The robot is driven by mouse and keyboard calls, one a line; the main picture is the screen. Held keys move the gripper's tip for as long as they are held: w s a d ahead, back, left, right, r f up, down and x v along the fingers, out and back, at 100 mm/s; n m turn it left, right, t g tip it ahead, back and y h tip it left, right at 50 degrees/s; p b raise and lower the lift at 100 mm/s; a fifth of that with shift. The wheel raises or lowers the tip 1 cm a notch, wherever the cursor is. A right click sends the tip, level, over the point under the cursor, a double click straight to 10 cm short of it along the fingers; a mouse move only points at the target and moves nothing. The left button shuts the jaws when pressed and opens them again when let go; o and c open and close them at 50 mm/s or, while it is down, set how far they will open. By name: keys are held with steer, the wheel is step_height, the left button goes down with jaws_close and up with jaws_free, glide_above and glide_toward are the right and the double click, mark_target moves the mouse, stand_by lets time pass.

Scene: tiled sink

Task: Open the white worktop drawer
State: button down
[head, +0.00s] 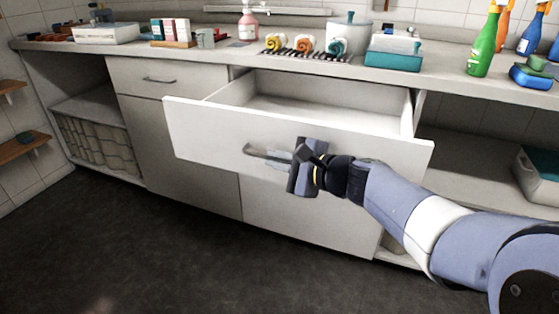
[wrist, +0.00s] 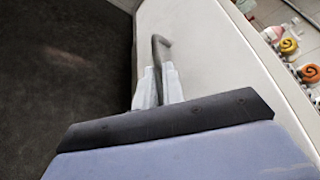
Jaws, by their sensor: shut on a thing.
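The white worktop drawer (head: 195,128) is pulled out of the cabinet in the head view, and its inside looks empty. Its white front also shows in the wrist view (wrist: 205,55). A grey bar handle (head: 260,153) is fixed on the drawer front, and its bent end (wrist: 161,45) shows in the wrist view. My gripper (head: 282,161) is at the drawer front, shut on the handle, with its pale fingers (wrist: 158,86) around the bar. Part of the handle is hidden by the gripper.
A closed smaller drawer (head: 160,78) is to the left. The worktop above carries rolled towels on a rack (head: 305,56), a teal-and-white box (head: 392,60) and spray bottles (head: 483,45). An open shelf bay is right of the drawer. The dark floor (head: 120,250) in front is clear.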

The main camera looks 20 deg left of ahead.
steer(key=shift+s+f, duration=0.1)
steer(key=shift+s, duration=0.1)
steer(key=c, duration=1.5)
jaws_free()
steer(key=p+v, duration=0.2)
steer(key=v, duration=0.9)
steer(key=shift+p, duration=0.35)
steer(key=shift+w+a, duration=0.1)
